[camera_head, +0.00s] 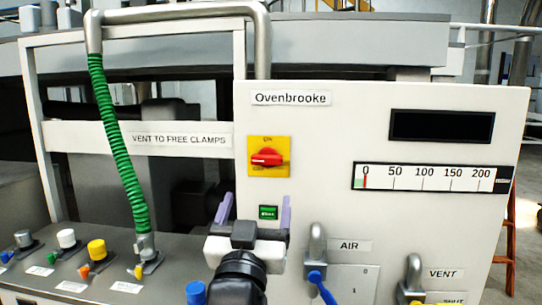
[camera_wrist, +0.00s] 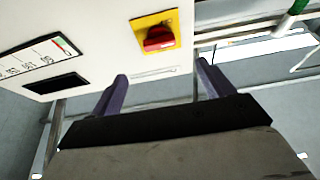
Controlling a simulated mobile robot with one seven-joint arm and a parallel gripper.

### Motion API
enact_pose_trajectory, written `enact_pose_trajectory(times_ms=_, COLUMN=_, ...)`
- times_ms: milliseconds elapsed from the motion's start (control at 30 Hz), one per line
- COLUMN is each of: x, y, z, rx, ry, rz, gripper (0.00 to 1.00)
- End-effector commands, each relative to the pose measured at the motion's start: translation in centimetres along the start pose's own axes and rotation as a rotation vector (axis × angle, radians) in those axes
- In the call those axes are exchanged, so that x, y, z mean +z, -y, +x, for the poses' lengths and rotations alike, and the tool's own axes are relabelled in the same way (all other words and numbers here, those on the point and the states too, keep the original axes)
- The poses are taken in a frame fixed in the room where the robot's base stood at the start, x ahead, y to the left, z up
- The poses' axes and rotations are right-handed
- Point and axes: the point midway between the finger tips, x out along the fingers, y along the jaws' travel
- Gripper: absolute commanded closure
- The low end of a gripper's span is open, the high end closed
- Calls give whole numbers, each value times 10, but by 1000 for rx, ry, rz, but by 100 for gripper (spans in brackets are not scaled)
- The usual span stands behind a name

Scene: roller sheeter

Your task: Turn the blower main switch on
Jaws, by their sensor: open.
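A red rotary switch (camera_head: 266,157) sits on a yellow plate (camera_head: 283,146) at the panel's left side, with lettering above and below the knob. Its handle lies roughly crosswise, slightly tilted. The switch (camera_wrist: 158,39) also shows near the top of the wrist view, beyond my fingers. My gripper (camera_head: 254,203) is open, with its two purple fingers apart and nothing seen between them. In the head view it is below the switch, and it does not appear to touch it. My gripper (camera_wrist: 163,73) also shows spread open in the wrist view.
A small green label or button (camera_head: 268,212) shows between my fingers in the head view. An AIR lever with a blue handle (camera_head: 321,286) and a VENT valve (camera_head: 412,280) are lower right. A gauge (camera_head: 433,178) and dark display (camera_head: 442,126) are right; a green hose (camera_head: 118,145) hangs left.

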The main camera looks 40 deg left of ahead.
Motion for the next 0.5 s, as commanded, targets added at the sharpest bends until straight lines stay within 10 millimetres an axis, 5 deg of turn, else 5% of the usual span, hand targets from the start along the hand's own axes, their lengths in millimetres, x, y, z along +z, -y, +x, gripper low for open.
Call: enact_pose_trajectory(times_ms=500, x=-3, y=0, z=102, rx=0, ry=1, rz=-1, gripper=20)
